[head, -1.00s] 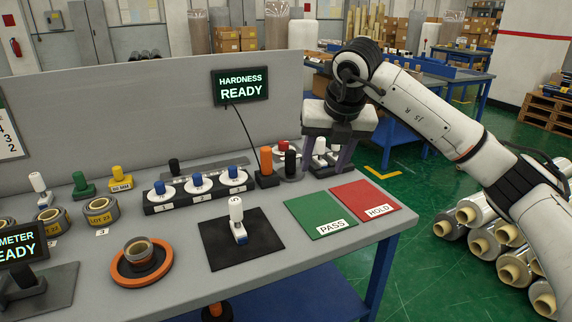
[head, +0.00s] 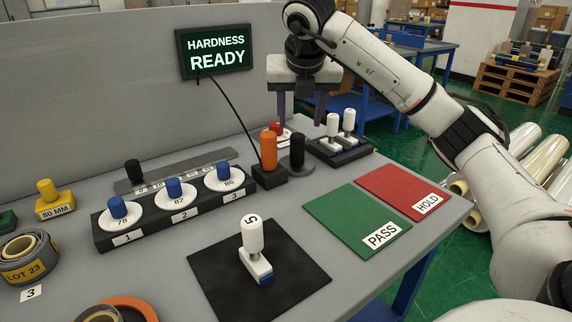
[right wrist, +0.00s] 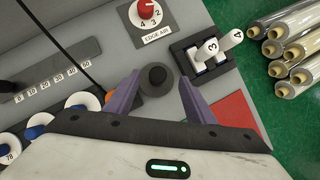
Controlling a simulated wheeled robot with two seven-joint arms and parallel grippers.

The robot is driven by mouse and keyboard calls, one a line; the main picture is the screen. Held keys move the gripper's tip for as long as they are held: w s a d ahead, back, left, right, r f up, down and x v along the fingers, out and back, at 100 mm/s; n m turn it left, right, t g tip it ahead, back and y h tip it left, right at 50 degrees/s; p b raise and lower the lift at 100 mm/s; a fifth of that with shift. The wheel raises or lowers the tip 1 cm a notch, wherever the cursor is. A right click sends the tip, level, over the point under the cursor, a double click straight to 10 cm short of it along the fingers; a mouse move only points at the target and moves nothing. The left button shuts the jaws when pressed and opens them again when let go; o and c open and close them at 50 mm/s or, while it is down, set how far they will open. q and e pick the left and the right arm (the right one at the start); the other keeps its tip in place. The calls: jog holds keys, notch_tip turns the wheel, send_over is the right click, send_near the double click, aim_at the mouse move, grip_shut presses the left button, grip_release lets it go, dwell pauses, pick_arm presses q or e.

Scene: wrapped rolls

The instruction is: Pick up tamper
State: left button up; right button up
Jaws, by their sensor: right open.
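The tamper, with a black upright handle on a dark round base (head: 297,150), stands near the back of the grey table. In the right wrist view its round black top (right wrist: 156,76) lies between my two purple fingers, with the fingers apart from it. My right gripper (head: 302,112) is open and empty, pointing down. In the head view its fingertips appear just above the tamper's handle. The exact height gap is hard to tell. My left gripper is not in view.
An orange-handled tool (head: 268,150) stands close left of the tamper. White stamps (head: 333,132) stand in a black rack to its right. A red knob (right wrist: 147,10) is behind. Green PASS (head: 352,222) and red HOLD (head: 405,190) pads lie in front.

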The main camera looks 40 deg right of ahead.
aim_at(298, 134)
jog(key=x, duration=0.5)
jog(key=shift+f+b, duration=0.25)
jog(key=shift+b, duration=0.05)
jog(key=shift+a+b+x, duration=0.15)
jog(key=shift+b+x, duration=0.05)
jog(key=shift+x, duration=1.15)
jog(key=shift+a+b+x, duration=0.1)
jog(key=shift+b+x, duration=0.05)
jog(key=shift+x, duration=1.25)
jog(key=shift+s, duration=0.15)
grip_shut()
